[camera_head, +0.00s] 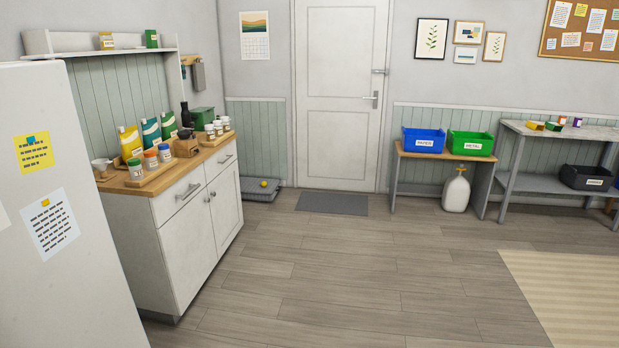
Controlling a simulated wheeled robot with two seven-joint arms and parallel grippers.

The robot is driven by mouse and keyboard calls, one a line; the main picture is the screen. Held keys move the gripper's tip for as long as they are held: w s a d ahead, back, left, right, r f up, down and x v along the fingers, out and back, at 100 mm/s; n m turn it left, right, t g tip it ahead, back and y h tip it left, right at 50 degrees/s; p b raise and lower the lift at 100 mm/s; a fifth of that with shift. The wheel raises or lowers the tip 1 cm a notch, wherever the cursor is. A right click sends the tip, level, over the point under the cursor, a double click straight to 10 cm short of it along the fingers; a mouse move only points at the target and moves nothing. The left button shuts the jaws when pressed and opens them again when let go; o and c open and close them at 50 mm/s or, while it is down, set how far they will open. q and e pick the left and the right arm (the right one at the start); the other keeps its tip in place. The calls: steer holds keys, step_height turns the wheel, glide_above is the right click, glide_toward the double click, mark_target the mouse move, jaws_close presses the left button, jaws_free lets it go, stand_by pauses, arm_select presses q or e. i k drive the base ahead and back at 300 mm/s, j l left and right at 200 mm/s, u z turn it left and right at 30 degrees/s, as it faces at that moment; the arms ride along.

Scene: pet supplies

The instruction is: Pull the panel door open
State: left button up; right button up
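The white panel door (340,95) is in the back wall, at the top middle of the view. It looks closed within its frame. A metal lever handle (372,98) sits on the door's right side, with another small metal fitting (379,71) above it. The door stands well away from me across the floor. Neither of my grippers shows in the view.
A dark doormat (332,204) lies before the door. A white cabinet (185,245) and a white fridge-like unit (75,250) stand at left. A bench with blue (424,141) and green (471,143) bins is right of the door. The middle floor is clear.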

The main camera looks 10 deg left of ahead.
mark_target(223, 192)
steer(key=i+j, duration=0.2)
steer(key=i, duration=0.35)
steer(key=i+j, duration=0.2)
steer(key=i, duration=0.3)
steer(key=i+j, duration=0.25)
steer(key=i, duration=0.3)
steer(key=i+j, duration=0.2)
steer(key=i, duration=0.35)
steer(key=i+j, duration=0.2)
steer(key=i, duration=0.35)
steer(key=i+j, duration=0.2)
steer(key=i, duration=0.3)
